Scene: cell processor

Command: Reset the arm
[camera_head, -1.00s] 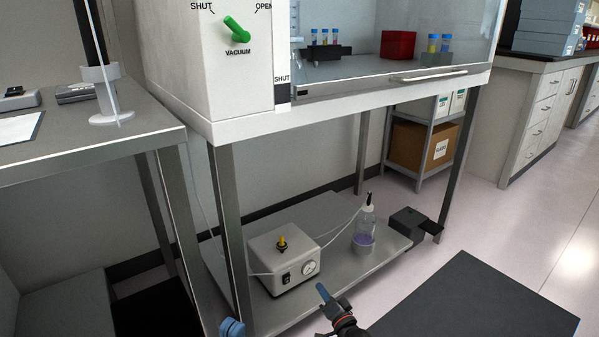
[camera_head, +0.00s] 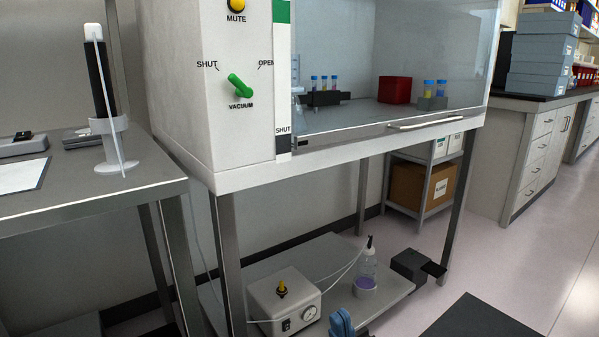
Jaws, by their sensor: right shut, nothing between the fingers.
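My right gripper (camera_head: 341,322) shows at the bottom edge of the head view as blue finger parts, cut off by the frame. It is shut and holds nothing. It shows in front of the low grey shelf (camera_head: 383,305) under the cabinet, between the pump box and the bottle in the picture. I cannot tell whether it touches anything. The rest of my right arm is out of view. My left gripper is not in view.
A glass-fronted cabinet (camera_head: 247,178) with a green vacuum knob (camera_head: 240,86) stands on metal legs. A white pump box (camera_head: 284,303) and a bottle (camera_head: 367,272) stand on the low shelf. A steel bench (camera_head: 130,190) is at left.

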